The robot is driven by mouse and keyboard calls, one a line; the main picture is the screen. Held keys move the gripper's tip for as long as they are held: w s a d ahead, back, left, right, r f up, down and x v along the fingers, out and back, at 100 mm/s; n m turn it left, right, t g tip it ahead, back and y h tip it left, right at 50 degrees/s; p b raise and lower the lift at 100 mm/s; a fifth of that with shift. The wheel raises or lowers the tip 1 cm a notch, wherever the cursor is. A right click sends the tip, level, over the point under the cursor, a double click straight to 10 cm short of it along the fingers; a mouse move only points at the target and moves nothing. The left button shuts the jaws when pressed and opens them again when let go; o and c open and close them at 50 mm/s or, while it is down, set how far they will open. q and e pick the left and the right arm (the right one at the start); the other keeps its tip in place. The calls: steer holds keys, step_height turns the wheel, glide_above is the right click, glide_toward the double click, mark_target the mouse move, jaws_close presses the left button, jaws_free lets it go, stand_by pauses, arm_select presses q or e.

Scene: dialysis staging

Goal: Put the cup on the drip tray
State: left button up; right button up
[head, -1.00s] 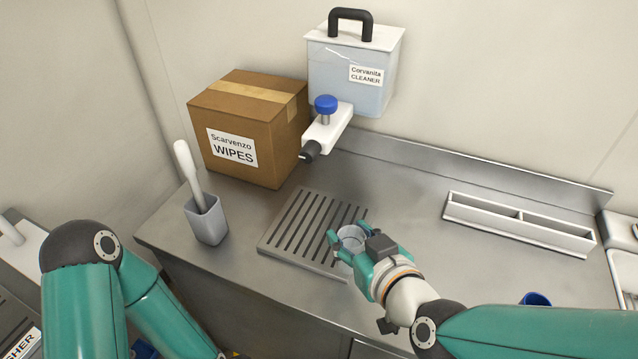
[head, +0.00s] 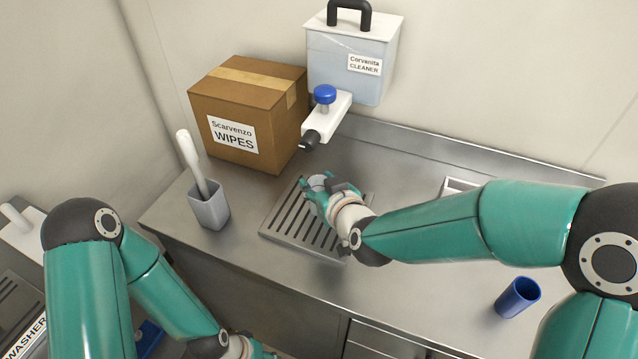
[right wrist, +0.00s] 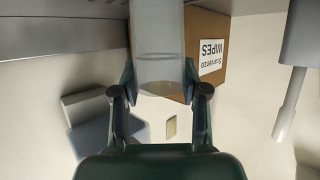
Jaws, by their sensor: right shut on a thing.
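My right gripper (head: 316,194) is shut on a clear, pale cup (head: 318,181), which it holds over the far part of the drip tray. In the right wrist view the see-through cup (right wrist: 157,45) is between the two fingers. Whether its base touches the tray cannot be told. The grey slatted drip tray (head: 285,222) lies on the steel counter, its right part hidden by my right gripper and arm. A bit of my left gripper (head: 258,350) shows at the bottom edge, too cut off to tell its state.
The cleaner tank (head: 350,70) has a blue-knobbed tap (head: 325,112) behind the tray. A wipes box (head: 245,115) stands at the back left. A grey holder (head: 208,208) with a white-handled brush is left of the tray. A blue cup (head: 517,297) stands at front right.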

steer(key=shift+f, duration=0.2)
steer(key=o, duration=1.1)
steer(key=shift+r, duration=0.2)
steer(key=shift+v, duration=6)
steer(key=shift+f, duration=0.1)
